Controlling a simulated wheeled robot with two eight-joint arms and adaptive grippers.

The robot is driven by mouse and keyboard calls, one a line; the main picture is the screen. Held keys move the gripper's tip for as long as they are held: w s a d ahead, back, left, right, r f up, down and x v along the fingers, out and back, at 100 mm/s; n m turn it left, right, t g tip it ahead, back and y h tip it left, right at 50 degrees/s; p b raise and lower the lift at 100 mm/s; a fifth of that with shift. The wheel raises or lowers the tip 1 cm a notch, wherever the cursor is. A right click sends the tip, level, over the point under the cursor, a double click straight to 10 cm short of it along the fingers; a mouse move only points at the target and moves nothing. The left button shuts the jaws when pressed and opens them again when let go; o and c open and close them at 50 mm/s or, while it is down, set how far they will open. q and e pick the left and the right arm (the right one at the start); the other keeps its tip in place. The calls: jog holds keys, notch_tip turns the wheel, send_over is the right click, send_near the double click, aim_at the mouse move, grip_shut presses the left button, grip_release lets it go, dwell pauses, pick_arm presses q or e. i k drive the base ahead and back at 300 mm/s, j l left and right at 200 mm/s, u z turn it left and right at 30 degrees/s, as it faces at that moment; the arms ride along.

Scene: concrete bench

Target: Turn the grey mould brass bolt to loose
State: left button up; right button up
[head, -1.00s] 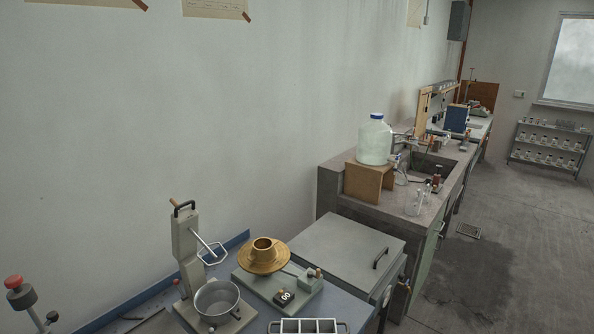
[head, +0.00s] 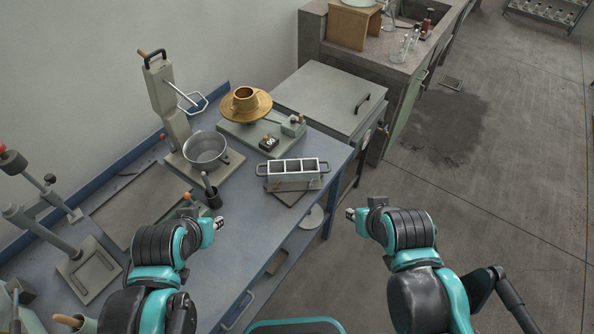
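The grey mould (head: 291,181) is a three-compartment metal box with a loop handle at each end. It rests on a flat plate near the front edge of the blue bench, right of centre. Its brass bolt is too small to make out in the head view. My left gripper (head: 219,223) is over the bench, to the left of and nearer than the mould. My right gripper (head: 350,214) is beyond the bench's front edge, to the right of and nearer than the mould. Both are apart from the mould, and their fingers are too small to judge.
A metal pot (head: 206,150) stands on a mixer base left of the mould. Behind the mould is a brass flow table (head: 244,106) on a grey-green base. A grey lidded box (head: 330,98) stands at the back right. Bare bench lies before the mould.

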aim_at(295, 174)
jog(key=i+l+u, duration=0.15)
jog(key=l+u, duration=0.15)
jog(key=l, duration=0.4)
jog(key=l+u, duration=0.25)
jog(key=l, duration=0.45)
jog(key=i, duration=0.05)
